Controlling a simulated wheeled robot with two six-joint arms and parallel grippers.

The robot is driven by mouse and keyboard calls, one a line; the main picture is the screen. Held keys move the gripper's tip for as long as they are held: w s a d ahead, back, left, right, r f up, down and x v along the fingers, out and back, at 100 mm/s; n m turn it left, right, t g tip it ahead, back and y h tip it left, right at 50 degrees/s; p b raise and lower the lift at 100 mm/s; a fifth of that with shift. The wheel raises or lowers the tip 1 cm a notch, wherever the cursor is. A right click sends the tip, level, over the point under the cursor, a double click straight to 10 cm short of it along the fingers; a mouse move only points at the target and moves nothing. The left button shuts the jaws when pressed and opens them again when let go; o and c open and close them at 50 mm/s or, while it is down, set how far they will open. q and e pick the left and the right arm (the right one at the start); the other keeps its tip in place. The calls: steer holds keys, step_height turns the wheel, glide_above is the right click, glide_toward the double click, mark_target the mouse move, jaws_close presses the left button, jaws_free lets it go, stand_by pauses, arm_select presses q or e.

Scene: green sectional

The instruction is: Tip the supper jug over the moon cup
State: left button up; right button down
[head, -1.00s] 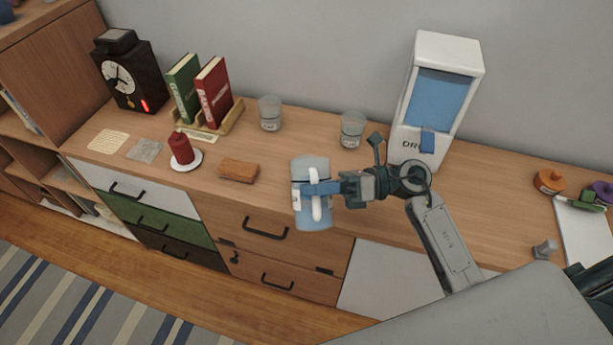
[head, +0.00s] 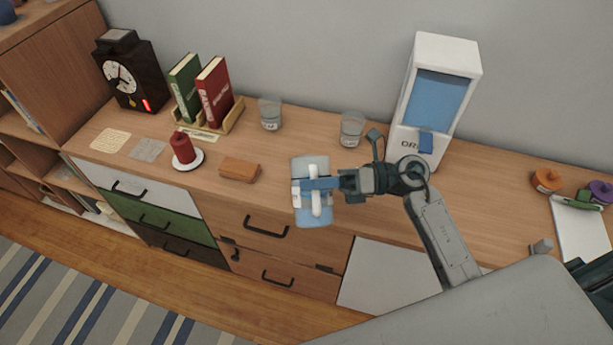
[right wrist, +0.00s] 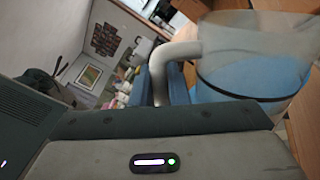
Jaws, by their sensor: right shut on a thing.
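My right gripper (head: 325,185) is shut on the white handle of a clear jug (head: 312,215) with blue liquid in it. The jug is held in front of the dresser's front edge, seen from above. In the right wrist view the jug (right wrist: 245,65) shows its handle, clear wall and blue liquid. Two clear cups stand at the back of the dresser top: a left cup (head: 270,114) and a right cup (head: 351,128). Both have small labels that I cannot read, so I cannot tell which is the moon cup. The jug is apart from both. My left gripper is not in view.
A white dispenser (head: 446,75) with a blue tank stands behind my right arm. A red candle (head: 182,148) on a white saucer, an orange-brown block (head: 240,169), books (head: 214,92) and a dark clock (head: 127,75) are at left. The wood between block and cups is clear.

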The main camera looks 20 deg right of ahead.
mark_target(314, 168)
steer(key=shift+r, duration=0.15)
steer(key=shift+w+r+m+p, duration=0.3)
steer(key=shift+r+m+p, duration=0.15)
steer(key=shift+p, duration=0.35)
steer(key=shift+r, duration=0.1)
steer(key=shift+w+d+r+m+p, duration=0.1)
steer(key=shift+w+r+m+p, duration=0.25)
steer(key=shift+p, duration=0.35)
steer(key=shift+w+r+m, duration=0.1)
steer(key=shift+r+m, duration=0.1)
steer(key=shift+m, duration=0.1)
steer(key=shift+w+r+p, duration=0.1)
steer(key=shift+w+p, duration=0.05)
steer(key=shift+p, duration=0.2)
stand_by(0.4)
